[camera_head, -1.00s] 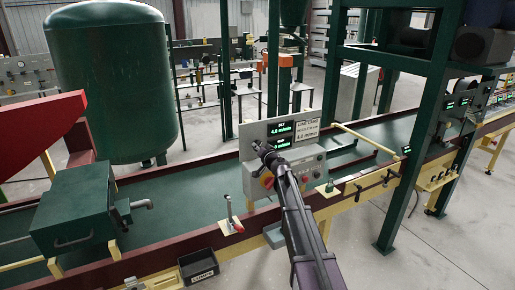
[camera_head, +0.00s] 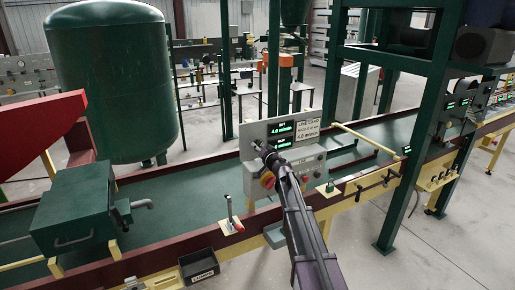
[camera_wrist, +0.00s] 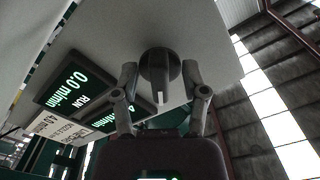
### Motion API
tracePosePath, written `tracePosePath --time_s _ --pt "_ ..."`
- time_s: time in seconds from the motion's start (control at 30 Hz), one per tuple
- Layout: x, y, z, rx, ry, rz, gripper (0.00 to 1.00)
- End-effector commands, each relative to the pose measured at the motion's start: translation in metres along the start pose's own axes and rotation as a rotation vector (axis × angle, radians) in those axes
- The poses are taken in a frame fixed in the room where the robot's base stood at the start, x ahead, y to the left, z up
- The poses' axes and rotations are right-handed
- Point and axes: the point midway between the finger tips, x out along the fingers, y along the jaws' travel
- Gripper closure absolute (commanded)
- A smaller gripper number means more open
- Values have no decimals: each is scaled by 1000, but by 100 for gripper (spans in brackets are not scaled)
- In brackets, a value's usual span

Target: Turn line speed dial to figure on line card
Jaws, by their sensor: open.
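The line speed dial (camera_wrist: 159,70) is a dark round knob with a raised grip bar and a pale mark at its near end. It sits on the grey panel (camera_head: 247,132) between the fingers of my gripper (camera_wrist: 159,75). The fingers stand open on both sides of it; I cannot tell whether they touch it. In the head view my gripper (camera_head: 260,147) hides most of the dial. The set display (camera_head: 280,129) appears to read 4.0 m/min. The run display (camera_wrist: 68,85) reads 0.0 m/min.
Below the panel is a grey control box (camera_head: 301,166) with buttons and a red knob, close to my arm. A green post (camera_head: 405,160) rises to the right.

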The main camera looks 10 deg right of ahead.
Motion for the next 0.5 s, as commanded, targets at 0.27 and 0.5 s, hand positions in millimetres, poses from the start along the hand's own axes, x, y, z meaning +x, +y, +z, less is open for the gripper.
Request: tracePosePath --time_s 0.27,0.5 --pt "-39 -1 0 0 0 0 43" --pt "-78 -1 1 0 0 0 43"
